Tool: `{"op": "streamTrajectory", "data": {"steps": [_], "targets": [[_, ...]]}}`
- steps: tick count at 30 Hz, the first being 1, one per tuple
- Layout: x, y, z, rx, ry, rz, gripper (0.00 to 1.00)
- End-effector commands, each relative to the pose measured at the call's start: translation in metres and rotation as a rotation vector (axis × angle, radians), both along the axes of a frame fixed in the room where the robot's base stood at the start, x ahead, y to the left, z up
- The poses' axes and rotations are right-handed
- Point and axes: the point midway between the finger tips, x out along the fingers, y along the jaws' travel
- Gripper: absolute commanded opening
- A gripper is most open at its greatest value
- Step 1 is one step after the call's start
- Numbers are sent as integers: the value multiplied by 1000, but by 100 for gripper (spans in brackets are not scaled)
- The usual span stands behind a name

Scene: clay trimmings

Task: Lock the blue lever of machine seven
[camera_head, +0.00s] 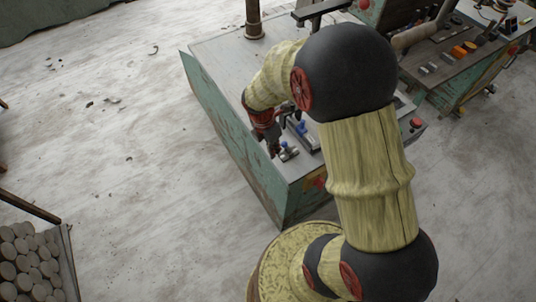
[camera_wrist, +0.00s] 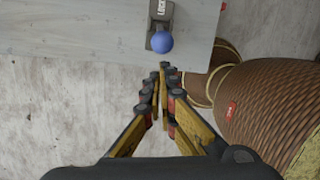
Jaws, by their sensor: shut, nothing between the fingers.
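In the wrist view, the blue lever (camera_wrist: 161,42) shows as a round blue knob in a dark slot plate (camera_wrist: 160,12) near the edge of a grey machine top. The plate bears lettering that appears to read "LOCK". My gripper (camera_wrist: 165,68) is shut and empty, its fingertips just below the knob in the picture; I cannot tell whether they touch it. In the head view, my gripper (camera_head: 274,153) is over the near end of the green-sided machine (camera_head: 235,135). Small blue parts (camera_head: 288,150) show beside it. No machine number is legible.
A red button (camera_head: 415,123) is at the machine's right corner. A second console (camera_head: 462,65) with several controls stands at the upper right. A crate of round pieces (camera_head: 68,262) is at the lower left. The floor (camera_head: 110,150) on the left is mostly clear.

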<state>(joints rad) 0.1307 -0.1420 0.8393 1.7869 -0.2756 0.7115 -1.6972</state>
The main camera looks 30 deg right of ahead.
Motion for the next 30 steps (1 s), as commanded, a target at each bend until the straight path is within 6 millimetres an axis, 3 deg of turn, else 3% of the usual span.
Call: {"op": "streamTrajectory", "data": {"steps": [30], "targets": [[2, -13, 10, 66, 2, 0, 0]]}}
